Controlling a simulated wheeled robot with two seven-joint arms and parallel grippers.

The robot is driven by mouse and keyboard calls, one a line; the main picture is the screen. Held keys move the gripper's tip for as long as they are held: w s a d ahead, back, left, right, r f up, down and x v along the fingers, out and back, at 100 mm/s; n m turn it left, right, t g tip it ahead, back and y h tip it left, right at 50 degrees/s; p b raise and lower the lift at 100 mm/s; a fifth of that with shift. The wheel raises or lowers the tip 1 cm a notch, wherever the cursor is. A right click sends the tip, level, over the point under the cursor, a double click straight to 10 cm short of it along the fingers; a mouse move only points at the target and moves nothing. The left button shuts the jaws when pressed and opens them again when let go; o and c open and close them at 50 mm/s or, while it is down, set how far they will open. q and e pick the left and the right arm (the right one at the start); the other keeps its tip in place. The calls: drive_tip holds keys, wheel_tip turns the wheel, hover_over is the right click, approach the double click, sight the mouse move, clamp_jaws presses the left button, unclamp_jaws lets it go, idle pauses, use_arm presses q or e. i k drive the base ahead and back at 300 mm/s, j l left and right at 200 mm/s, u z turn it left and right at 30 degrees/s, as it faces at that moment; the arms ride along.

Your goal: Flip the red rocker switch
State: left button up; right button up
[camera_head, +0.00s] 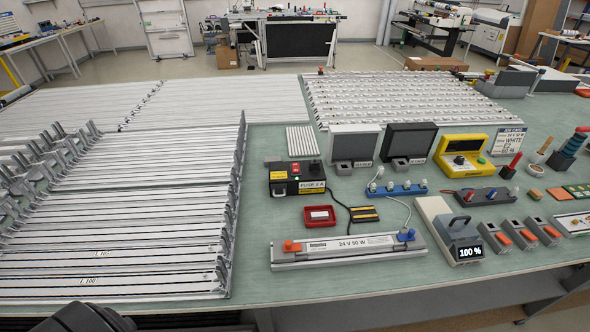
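A black power box (310,171) with yellow labels and a "FUSE 2 A" label stands on the green bench top, left of centre. Nothing touches the box from above. A dark rounded part, apparently of my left arm, shows at the bottom left edge. No gripper fingers are visible, and my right arm is out of view.
A light strip (347,249) marked 24 V 50 W lies in front of the box, with a red tray (320,217) between them. Grey screens (354,142) stand behind to the right. Long frame profiles (130,205) fill the left. Clear bench (255,215) lies left of the box.

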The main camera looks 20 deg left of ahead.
sight(295, 166)
drive_tip(key=i+l+u, duration=0.1)
drive_tip(key=l, duration=0.4)
drive_tip(key=i+l+u, duration=0.15)
drive_tip(key=l, duration=0.35)
drive_tip(key=l+u, duration=0.1)
drive_tip(key=l, duration=0.4)
